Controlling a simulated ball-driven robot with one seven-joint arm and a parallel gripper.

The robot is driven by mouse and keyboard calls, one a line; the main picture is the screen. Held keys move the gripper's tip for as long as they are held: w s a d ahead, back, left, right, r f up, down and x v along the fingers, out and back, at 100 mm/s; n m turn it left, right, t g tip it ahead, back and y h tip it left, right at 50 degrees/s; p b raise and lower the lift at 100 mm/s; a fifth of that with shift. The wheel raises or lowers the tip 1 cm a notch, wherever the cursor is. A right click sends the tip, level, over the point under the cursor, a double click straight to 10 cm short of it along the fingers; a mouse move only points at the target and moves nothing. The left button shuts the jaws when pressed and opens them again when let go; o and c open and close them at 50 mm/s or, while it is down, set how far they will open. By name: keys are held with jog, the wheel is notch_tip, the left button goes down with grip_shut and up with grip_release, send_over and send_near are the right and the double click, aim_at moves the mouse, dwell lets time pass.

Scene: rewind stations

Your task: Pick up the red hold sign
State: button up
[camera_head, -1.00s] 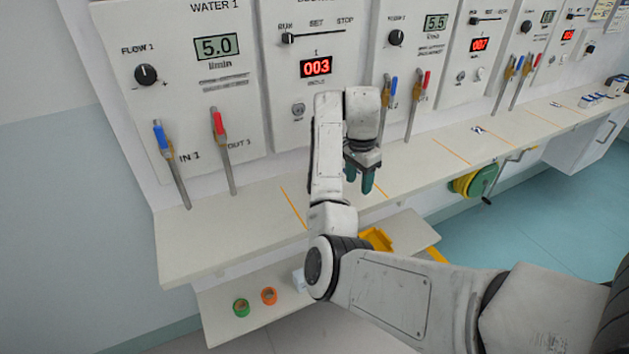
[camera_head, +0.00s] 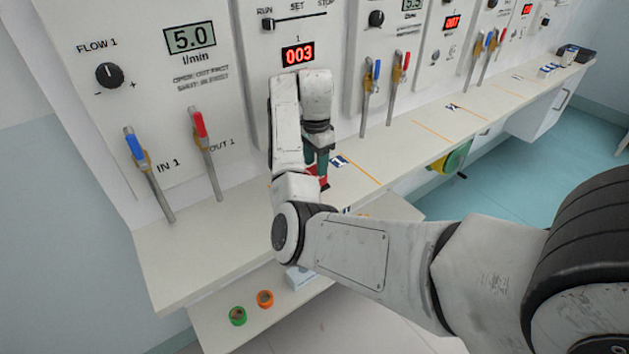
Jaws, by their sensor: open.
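A small red object (camera_head: 322,183), which looks like the red hold sign, is on the white counter (camera_head: 235,232) below the red 003 display. My arm and gripper hide much of it, so its wording cannot be read. My gripper (camera_head: 317,163) points down right at the red object, with its dark green fingers open. I cannot tell whether the fingers touch it or are around it.
A blue-and-white label (camera_head: 338,161) lies just right of my gripper. The blue valve (camera_head: 148,172) and red valve (camera_head: 206,150) stand at the left. Green tape (camera_head: 237,316) and orange tape (camera_head: 265,299) lie on the lower shelf. The counter's left part is clear.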

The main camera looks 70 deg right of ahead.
notch_tip(320, 180, down, 5)
jog(key=shift+w+d, duration=0.1)
jog(key=shift+c, duration=0.2)
grip_shut()
dwell(0.4)
